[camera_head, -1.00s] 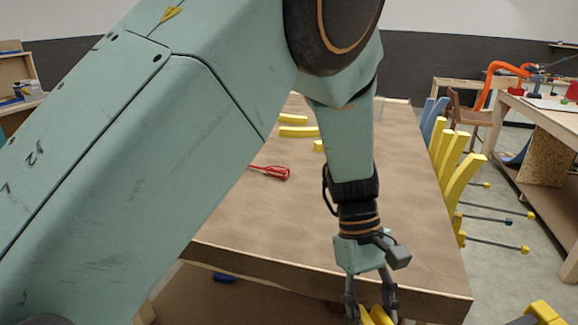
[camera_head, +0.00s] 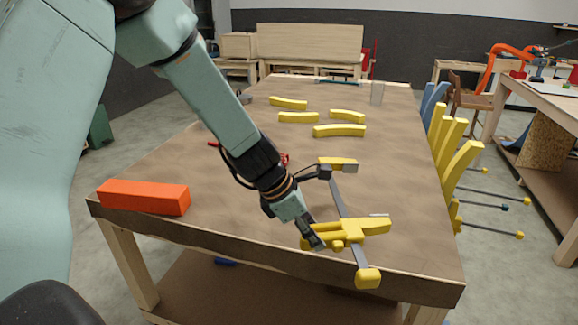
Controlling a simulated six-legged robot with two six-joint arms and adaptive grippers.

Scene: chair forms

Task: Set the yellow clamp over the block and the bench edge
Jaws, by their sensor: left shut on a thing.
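The yellow clamp (camera_head: 372,227) has a grey bar, one yellow jaw (camera_head: 338,163) at its far end and a yellow end piece (camera_head: 368,278) in front of the bench's front edge. My left gripper (camera_head: 318,238) is shut on the clamp near its sliding part. The clamp lies across the front edge of the bench (camera_head: 230,215); whether it touches the top I cannot tell. An orange block (camera_head: 143,197) lies on the bench's front left corner, left of the clamp and apart from it. My right gripper is out of view.
Several curved yellow pieces (camera_head: 340,131) lie farther back on the bench. A red screwdriver (camera_head: 284,160) is partly hidden behind my left arm. Yellow curved parts with clamps (camera_head: 462,170) stand along the right side. A side bench (camera_head: 545,110) stands at the right.

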